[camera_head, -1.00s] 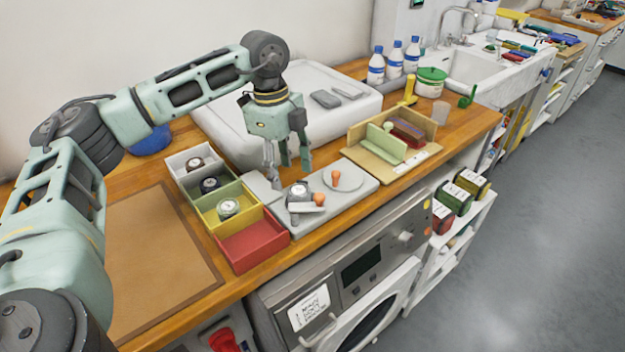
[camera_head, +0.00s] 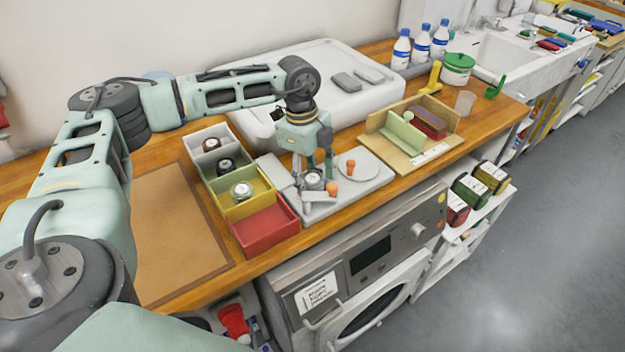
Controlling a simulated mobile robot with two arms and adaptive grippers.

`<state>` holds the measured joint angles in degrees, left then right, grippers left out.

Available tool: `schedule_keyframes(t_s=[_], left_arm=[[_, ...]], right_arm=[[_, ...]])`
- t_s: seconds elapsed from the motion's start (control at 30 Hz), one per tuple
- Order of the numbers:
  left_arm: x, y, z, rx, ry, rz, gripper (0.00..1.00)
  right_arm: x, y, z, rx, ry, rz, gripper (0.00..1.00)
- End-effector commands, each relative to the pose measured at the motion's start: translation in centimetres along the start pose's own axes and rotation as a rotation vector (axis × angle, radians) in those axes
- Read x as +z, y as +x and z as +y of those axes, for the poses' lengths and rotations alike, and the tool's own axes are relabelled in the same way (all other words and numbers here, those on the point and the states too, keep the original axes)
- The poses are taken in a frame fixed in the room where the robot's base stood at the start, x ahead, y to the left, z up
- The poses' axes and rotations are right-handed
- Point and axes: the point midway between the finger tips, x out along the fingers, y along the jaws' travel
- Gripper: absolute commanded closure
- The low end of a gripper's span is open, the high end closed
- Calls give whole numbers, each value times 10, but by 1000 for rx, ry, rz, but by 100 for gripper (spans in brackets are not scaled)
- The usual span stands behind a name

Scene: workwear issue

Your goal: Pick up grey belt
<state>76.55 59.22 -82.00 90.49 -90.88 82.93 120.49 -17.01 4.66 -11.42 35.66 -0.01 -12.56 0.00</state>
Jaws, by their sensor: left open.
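A coiled grey belt (camera_head: 313,181) lies on the light grey board (camera_head: 375,181) on the wooden worktop. My left gripper (camera_head: 313,170) is open and points down at this coil, its fingers low around it and partly hiding it. Whether the fingers touch it, I cannot tell. Another pale grey coil (camera_head: 241,190) sits in the yellow box (camera_head: 256,204). My right gripper is not in view.
A white box and a green box (camera_head: 217,180) hold dark coils; the red box (camera_head: 265,228) looks empty. Orange knobs (camera_head: 332,188) stand close to the gripper. A wooden stand (camera_head: 430,153) is to the right. The brown mat (camera_head: 165,240) is bare.

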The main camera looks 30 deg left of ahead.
Motion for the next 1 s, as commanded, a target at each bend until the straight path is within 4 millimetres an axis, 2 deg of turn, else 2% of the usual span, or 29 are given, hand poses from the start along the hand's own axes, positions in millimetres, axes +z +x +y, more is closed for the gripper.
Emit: schedule_keyframes(t_s=[0.13,0.53,0.83,1.0], left_arm=[[0,0,0,0,0,0,50],[0,0,0,0,0,0,85],[-1,-4,-1,-1,0,0,86],[-4,-29,-1,-6,1,0,86]], right_arm=[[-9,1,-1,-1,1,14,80],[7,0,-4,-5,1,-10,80],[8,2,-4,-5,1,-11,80],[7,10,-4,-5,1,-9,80]])
